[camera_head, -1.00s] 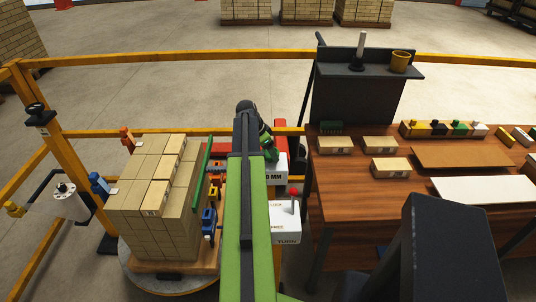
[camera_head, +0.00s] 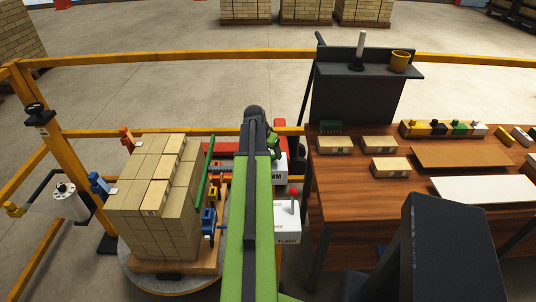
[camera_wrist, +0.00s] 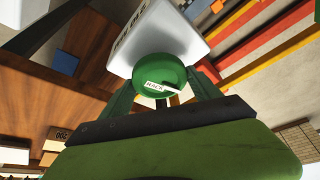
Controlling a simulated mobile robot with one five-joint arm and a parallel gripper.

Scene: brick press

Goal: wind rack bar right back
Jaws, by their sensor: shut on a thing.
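A round green knob (camera_wrist: 158,78) with a white label, seemingly reading RACK, fills the middle of the wrist view. My gripper (camera_wrist: 163,92) is shut on it, one finger on each side. In the head view the green knob end (camera_head: 274,152) shows just right of my arm, which hides most of the gripper. A white housing (camera_wrist: 165,35) with dark lettering lies behind the knob. A long green bar (camera_head: 205,172) stands along the right side of the stacked bricks (camera_head: 150,205), with a narrow gap between them. A toothed rack (camera_head: 221,167) runs beside it.
A white box with a red-topped lever (camera_head: 287,222) stands right of my arm. The wooden bench (camera_head: 350,210) with loose bricks is farther right. A yellow rail (camera_head: 420,58) runs behind. A blue clamp (camera_head: 208,222) sits beside the stack.

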